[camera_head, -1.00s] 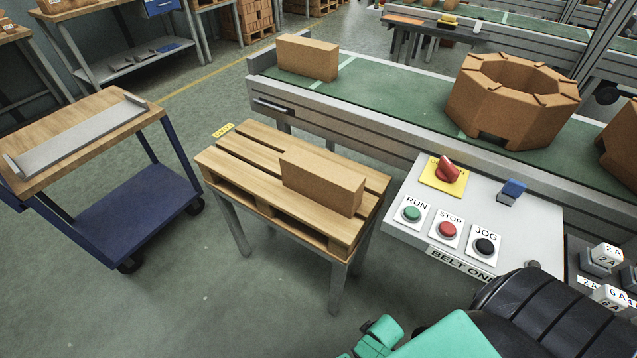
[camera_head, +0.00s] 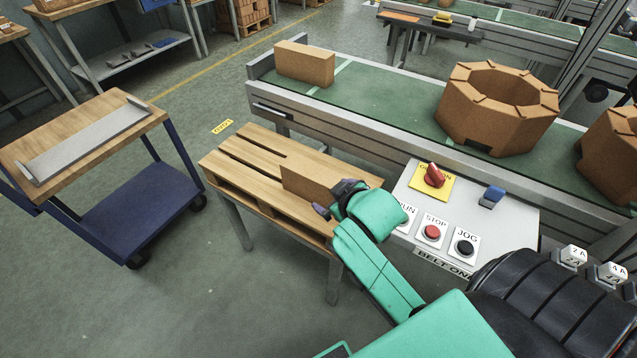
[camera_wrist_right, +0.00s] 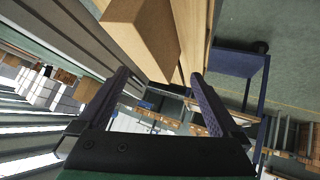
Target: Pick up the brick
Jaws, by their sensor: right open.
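A brown brick (camera_head: 305,185) stands on its long edge on the wooden pallet-topped stand (camera_head: 258,150). My right gripper (camera_head: 332,197) is at the brick's right end in the head view and hides that end. In the right wrist view, the open fingers of the right gripper (camera_wrist_right: 158,82) are apart with nothing held between them. The brick (camera_wrist_right: 143,38) lies beyond the fingertips there, towards the left finger. I cannot tell whether the fingers touch it. My left gripper is not in view.
A second brick (camera_head: 305,65) stands on the green conveyor (camera_head: 385,95), with a ring of bricks (camera_head: 497,105) further right. A control panel (camera_head: 470,215) with buttons lies right of my right gripper. A blue cart (camera_head: 135,205) stands left, with clear floor between.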

